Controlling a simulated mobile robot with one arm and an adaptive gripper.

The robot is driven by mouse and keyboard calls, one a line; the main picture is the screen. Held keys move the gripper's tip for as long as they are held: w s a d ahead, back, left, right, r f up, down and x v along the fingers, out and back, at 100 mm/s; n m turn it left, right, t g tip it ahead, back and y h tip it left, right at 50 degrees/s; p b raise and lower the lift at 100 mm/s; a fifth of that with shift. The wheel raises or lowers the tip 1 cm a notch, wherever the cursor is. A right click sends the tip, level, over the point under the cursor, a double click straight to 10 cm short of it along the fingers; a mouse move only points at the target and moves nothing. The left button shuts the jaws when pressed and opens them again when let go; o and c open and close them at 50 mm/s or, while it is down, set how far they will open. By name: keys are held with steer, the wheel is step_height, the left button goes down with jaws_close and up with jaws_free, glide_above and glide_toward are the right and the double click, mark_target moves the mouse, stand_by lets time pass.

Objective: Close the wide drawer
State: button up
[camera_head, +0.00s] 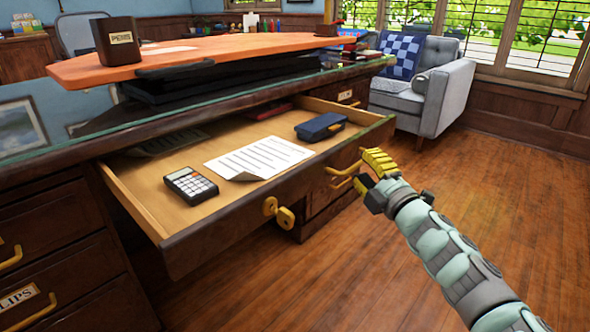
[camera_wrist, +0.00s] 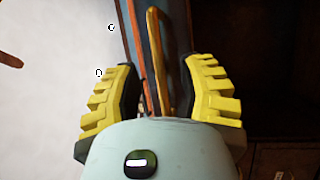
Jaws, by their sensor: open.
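The wide drawer (camera_head: 215,232) of the desk is pulled out, its inside showing from above. Its wooden front carries a brass handle (camera_head: 343,176) on the right and brass hardware (camera_head: 278,211) near the middle. My gripper (camera_head: 366,172), with yellow ridged fingers, is open just off the right part of the drawer front, beside that handle. In the wrist view a long brass-coloured bar (camera_wrist: 156,50), seemingly the handle, shows between the two spread fingers. I cannot tell whether either finger touches it.
In the drawer lie a calculator (camera_head: 190,186), a printed sheet (camera_head: 258,157) and a dark blue case (camera_head: 320,126). An orange board with a pen cup (camera_head: 117,42) stands on the desktop (camera_head: 60,140). A grey armchair (camera_head: 440,85) stands behind; the floor (camera_head: 480,195) at right is clear.

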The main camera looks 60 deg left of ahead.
steer(key=shift+x, duration=1.2)
steer(key=shift+o, duration=0.3)
steer(key=shift+s, duration=0.15)
jaws_close()
